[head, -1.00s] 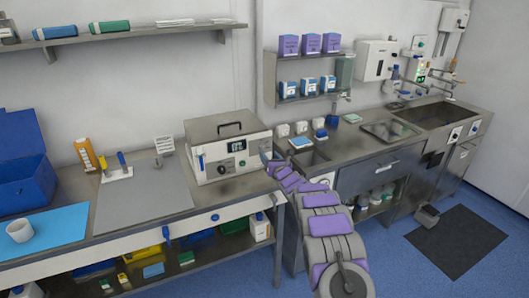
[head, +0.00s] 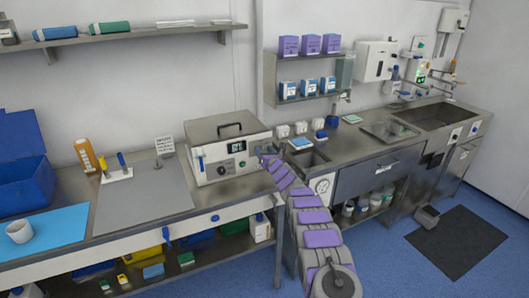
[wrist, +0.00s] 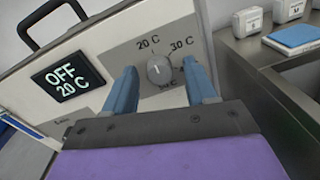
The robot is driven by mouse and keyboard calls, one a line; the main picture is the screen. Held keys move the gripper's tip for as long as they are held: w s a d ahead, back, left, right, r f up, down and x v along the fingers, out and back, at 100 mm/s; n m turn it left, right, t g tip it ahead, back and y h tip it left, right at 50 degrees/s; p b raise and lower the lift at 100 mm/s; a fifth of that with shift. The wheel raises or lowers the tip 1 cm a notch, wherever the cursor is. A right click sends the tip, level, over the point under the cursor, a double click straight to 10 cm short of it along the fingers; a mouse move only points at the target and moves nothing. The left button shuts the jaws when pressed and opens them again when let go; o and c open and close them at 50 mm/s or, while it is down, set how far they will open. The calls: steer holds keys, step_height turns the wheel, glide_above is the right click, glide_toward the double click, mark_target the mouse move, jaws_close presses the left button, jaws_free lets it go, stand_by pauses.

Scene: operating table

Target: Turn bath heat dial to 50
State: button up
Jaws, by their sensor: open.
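The bath (head: 215,165) is a metal-lidded box with a pale front on the counter. In the wrist view its display (wrist: 67,82) reads OFF 20 C. The grey round heat dial (wrist: 158,70) has a light mark pointing roughly up. In the head view my gripper (head: 264,154) is at the bath's right front.
A shelf (head: 312,97) with purple and blue boxes hangs behind.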

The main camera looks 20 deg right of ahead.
steer(key=shift+c, duration=0.4)
jaws_close()
